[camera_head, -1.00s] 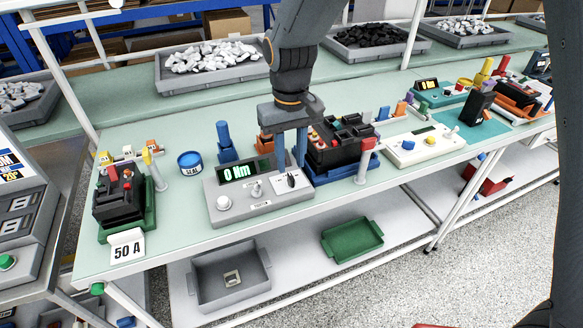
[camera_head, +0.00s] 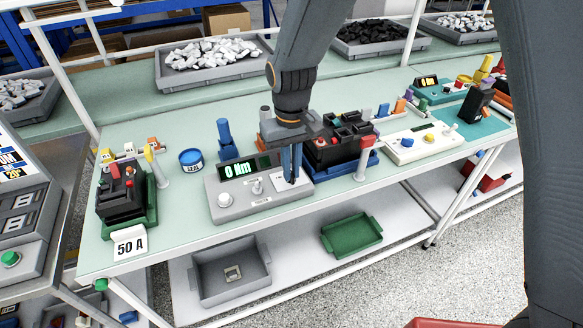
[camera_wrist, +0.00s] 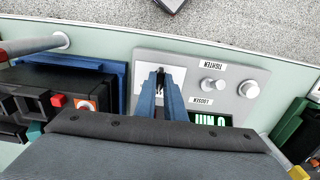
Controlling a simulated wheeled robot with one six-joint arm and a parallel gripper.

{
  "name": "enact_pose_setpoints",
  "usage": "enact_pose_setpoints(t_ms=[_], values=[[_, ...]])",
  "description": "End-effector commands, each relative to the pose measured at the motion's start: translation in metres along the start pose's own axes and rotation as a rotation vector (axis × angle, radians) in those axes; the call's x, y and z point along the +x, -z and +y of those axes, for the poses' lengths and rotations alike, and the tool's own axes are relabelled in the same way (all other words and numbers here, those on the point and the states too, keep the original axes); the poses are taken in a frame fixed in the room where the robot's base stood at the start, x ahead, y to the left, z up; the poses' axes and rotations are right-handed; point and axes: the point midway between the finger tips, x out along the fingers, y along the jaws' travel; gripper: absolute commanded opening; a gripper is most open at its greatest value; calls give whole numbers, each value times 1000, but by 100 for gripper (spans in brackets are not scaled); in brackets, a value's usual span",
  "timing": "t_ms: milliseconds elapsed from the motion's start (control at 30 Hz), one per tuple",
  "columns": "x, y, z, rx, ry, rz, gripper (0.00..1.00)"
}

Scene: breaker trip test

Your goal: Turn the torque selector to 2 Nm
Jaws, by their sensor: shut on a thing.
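The grey torque unit (camera_head: 235,209) stands on the bench with a lit display (camera_head: 238,169) reading 0 Nm. Its torque selector sits on a white plate (camera_head: 306,188) at the unit's right end. My gripper (camera_head: 292,180) reaches down from above with its blue fingers shut on the selector. The fingers hide most of the selector and its pointer, so its exact direction is hard to tell. In the wrist view, the fingers (camera_wrist: 161,74) close over the white plate (camera_wrist: 176,77), beside the tighten and loosen labels.
A black breaker (camera_head: 340,138) in a blue holder stands close right of my gripper, with a red-topped post (camera_head: 363,160) in front. A round knob (camera_head: 225,200) and a small lever (camera_head: 257,187) share the unit's panel. A blue tin (camera_head: 191,161) stands left.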

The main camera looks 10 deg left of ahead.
Motion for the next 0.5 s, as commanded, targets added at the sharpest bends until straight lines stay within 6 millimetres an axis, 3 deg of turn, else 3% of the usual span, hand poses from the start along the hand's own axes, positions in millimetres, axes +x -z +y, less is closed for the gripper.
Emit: enact_pose_setpoints(t_ms=[267,500], values=[[0,0,0,-52,-1,-3,0],[0,0,1,-206,-1,-3,0]])
